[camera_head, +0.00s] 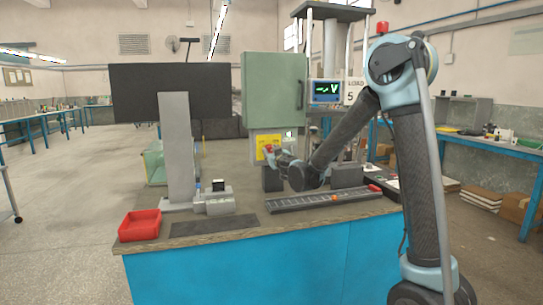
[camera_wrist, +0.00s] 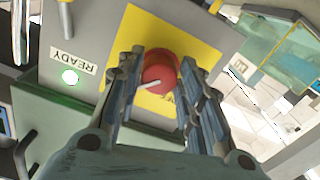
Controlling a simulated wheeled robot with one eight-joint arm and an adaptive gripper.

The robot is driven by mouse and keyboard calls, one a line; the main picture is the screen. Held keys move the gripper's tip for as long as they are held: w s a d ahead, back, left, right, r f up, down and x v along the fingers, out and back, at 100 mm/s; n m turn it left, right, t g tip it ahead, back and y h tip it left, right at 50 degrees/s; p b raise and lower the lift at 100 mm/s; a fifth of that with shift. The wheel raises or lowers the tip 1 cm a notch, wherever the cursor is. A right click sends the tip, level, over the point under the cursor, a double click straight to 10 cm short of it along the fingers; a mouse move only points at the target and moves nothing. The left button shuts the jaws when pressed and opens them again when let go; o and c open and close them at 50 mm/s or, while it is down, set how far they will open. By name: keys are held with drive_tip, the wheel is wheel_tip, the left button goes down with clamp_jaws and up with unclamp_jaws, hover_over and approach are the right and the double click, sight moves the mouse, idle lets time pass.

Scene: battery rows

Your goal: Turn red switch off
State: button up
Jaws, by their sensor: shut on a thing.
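The red switch (camera_wrist: 160,70) is a round red knob with a white pointer line, mounted on a yellow plate (camera_wrist: 195,38). In the wrist view my gripper (camera_wrist: 160,72) has one finger on each side of the knob and is shut on it. In the head view my gripper (camera_head: 274,156) reaches the yellow panel below the green cabinet (camera_head: 273,90). The red knob is small there, and my gripper partly covers it. A green lamp (camera_wrist: 70,77) beside a READY label (camera_wrist: 70,58) is lit in the wrist view.
A red tray (camera_head: 140,225), a grey device (camera_head: 214,200) and a long slotted rail (camera_head: 320,200) lie on the workbench. A dark monitor (camera_head: 170,92) stands at the left. A small display (camera_head: 326,91) shows green characters beside the cabinet.

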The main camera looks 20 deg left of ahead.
drive_tip(key=n, duration=0.8)
drive_tip(key=shift+n, duration=0.4)
drive_tip(key=n, duration=0.4)
drive_tip(key=shift+r+n, duration=0.1)
drive_tip(key=shift+n, duration=0.2)
drive_tip(key=shift+s+n, duration=0.1)
drive_tip(key=shift+n, duration=1.9)
drive_tip(key=shift+d, duration=0.1)
drive_tip(key=o, duration=1.1)
drive_tip(key=shift+c, duration=0.2)
drive_tip(key=v, duration=1.1)
drive_tip(key=shift+s+d, duration=0.25)
drive_tip(key=shift+d, duration=0.1)
